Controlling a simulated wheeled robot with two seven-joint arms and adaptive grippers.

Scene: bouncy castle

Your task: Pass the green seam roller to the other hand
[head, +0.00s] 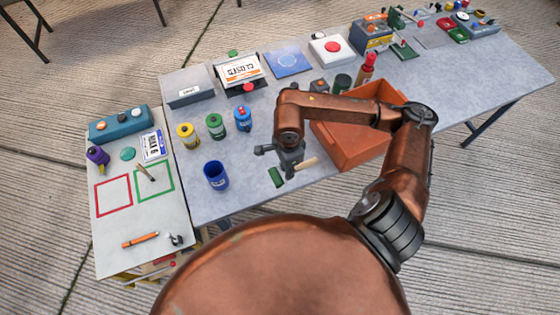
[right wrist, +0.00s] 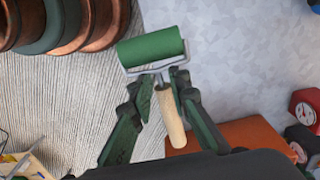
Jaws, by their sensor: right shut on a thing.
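My right gripper (head: 287,168) is shut on the green seam roller and holds it above the near edge of the grey table. The roller's green cylinder (head: 276,177) sticks out on the near left side of the gripper, and its pale wooden handle (head: 306,164) sticks out to the right. In the right wrist view the green cylinder (right wrist: 150,46) lies beyond the fingertips of my right gripper (right wrist: 166,85). The wooden handle (right wrist: 171,118) runs back between the fingers, and a grey metal frame joins the two. My left gripper is not in view.
An orange bin (head: 345,150) stands to the right of the gripper. A blue cup (head: 215,175) and several small cans stand to the left. A white side table (head: 120,228) with red and green outlines holds a screwdriver-like tool (head: 140,240).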

